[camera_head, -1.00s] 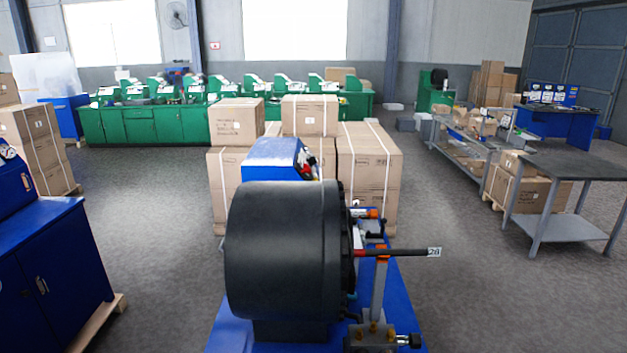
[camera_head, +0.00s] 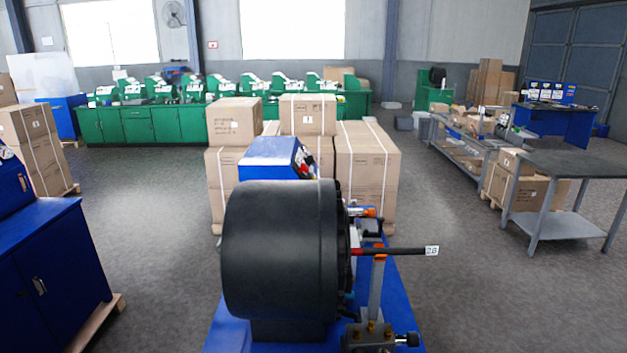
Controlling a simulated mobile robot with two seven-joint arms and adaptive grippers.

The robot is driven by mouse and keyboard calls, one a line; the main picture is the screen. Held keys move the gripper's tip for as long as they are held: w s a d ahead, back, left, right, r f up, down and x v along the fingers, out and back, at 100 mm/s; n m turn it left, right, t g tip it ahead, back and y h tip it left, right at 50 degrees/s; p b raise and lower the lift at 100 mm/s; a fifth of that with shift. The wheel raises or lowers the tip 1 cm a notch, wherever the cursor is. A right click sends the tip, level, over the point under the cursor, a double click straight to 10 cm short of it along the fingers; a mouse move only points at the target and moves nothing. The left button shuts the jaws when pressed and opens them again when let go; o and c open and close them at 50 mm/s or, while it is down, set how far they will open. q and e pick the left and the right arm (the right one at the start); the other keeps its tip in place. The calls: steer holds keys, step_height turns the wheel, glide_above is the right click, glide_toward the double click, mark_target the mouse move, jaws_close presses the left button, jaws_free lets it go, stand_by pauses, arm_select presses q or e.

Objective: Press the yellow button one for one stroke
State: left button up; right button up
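A blue crimping machine with a large black cylindrical head (camera_head: 281,250) stands right in front of me. Its blue control box (camera_head: 272,158) sits behind the head, with small red and dark parts on its right face. I cannot make out a yellow button on it. A dark rod with a white tag (camera_head: 432,251) reading 28 sticks out to the right of the head. Neither of my grippers shows in the head view.
Stacked cartons (camera_head: 368,165) stand behind the machine. A blue cabinet (camera_head: 50,265) is at the left and a grey metal table (camera_head: 568,165) at the right. Green benches (camera_head: 155,125) line the back wall. The floor (camera_head: 150,215) on both sides of the machine is open.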

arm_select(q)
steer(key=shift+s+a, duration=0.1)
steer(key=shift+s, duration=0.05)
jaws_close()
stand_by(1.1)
